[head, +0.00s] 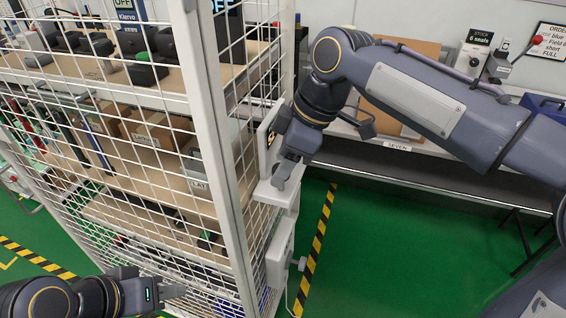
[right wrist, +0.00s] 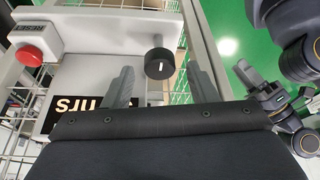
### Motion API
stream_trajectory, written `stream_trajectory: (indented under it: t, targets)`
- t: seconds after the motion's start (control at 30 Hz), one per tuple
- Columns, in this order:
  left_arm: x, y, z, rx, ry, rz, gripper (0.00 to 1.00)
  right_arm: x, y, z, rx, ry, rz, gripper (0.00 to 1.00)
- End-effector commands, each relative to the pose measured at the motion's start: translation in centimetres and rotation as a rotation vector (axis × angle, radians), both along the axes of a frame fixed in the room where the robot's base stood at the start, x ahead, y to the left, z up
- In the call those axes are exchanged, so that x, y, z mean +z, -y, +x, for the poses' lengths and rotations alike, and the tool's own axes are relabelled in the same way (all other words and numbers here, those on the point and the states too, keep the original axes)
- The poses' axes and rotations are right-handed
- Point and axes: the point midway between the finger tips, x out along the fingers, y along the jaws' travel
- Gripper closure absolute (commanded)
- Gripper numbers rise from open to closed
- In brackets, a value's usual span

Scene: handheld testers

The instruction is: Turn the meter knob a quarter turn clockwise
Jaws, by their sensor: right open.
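The meter knob (right wrist: 159,63) is a round black dial with a white pointer line, seen in the right wrist view beside a pale grey housing (right wrist: 95,70). My right gripper (right wrist: 157,80) is open, with one grey finger on each side of the knob in the picture; I cannot tell whether either touches it. In the head view my right gripper (head: 284,174) is at the cage's corner post, in front of a white wall unit (head: 268,188), and the knob is not clearly visible there. My left gripper (head: 158,290) is low at the left by the cage; its finger gap is unclear.
A red button (right wrist: 28,56) is on the housing left of the knob. The white wire cage (head: 215,150) with loaded shelves stands close on the left. A lower grey box (head: 279,258) hangs on its corner. Green floor to the right is free.

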Motion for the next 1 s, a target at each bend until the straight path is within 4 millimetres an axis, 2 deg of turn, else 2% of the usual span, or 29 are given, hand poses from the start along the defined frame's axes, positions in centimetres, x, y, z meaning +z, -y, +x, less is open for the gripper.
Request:
stream_trajectory:
  t: [0.33, 0.67, 1.0]
  targets:
    - [-0.06, 0.00, 0.00, 0.000, 0.000, 0.000, 0.64, -0.51, -0.20, 0.00, -0.001, 0.000, 0.000, 0.48]
    - [-0.06, 0.00, 0.00, 0.000, 0.000, 0.000, 0.64, -0.48, -0.19, 0.00, -0.001, 0.000, 0.000, 0.91]
    - [0.09, 0.00, 0.00, 0.000, 0.000, 0.000, 0.64, -0.39, -0.19, -0.03, -0.046, 0.001, 0.000, 0.93]
